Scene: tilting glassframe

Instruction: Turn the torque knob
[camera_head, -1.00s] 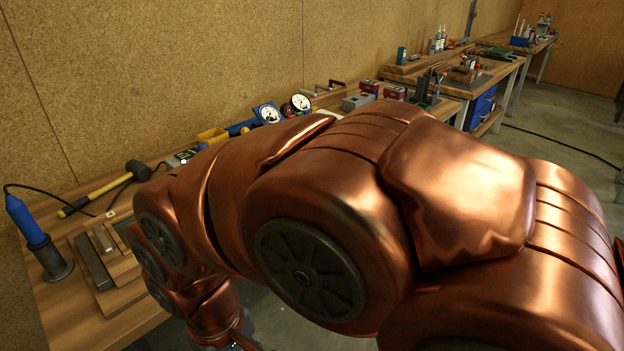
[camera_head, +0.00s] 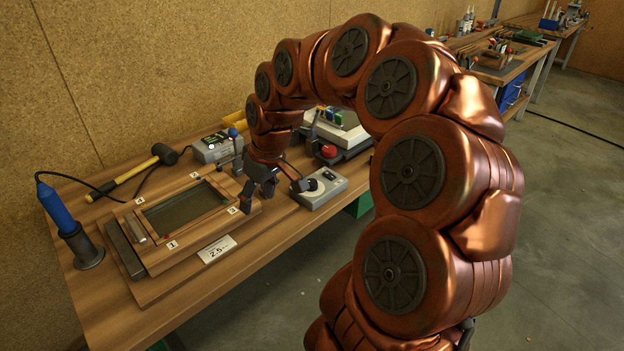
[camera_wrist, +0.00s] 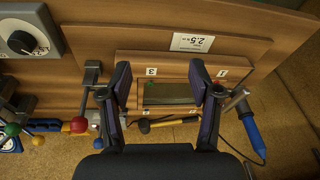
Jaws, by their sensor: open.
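The torque knob (camera_head: 308,185) is a black dial on a small grey box (camera_head: 325,193), right of my gripper in the head view. In the wrist view the knob (camera_wrist: 21,43) shows at the upper left, with a pale pointer mark and a printed scale around it. My gripper (camera_head: 262,192) is low over the bench, between the wooden glass frame and the knob box. In the wrist view my gripper (camera_wrist: 160,80) is open and empty, its fingers wide apart, with the frame beyond them. The knob lies outside the fingers, apart from them.
The wooden frame (camera_head: 160,240) holds a dark pane and has a 2.5 label (camera_head: 217,249) in front. A blue-handled iron (camera_head: 57,210) stands left, a mallet (camera_head: 135,172) behind.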

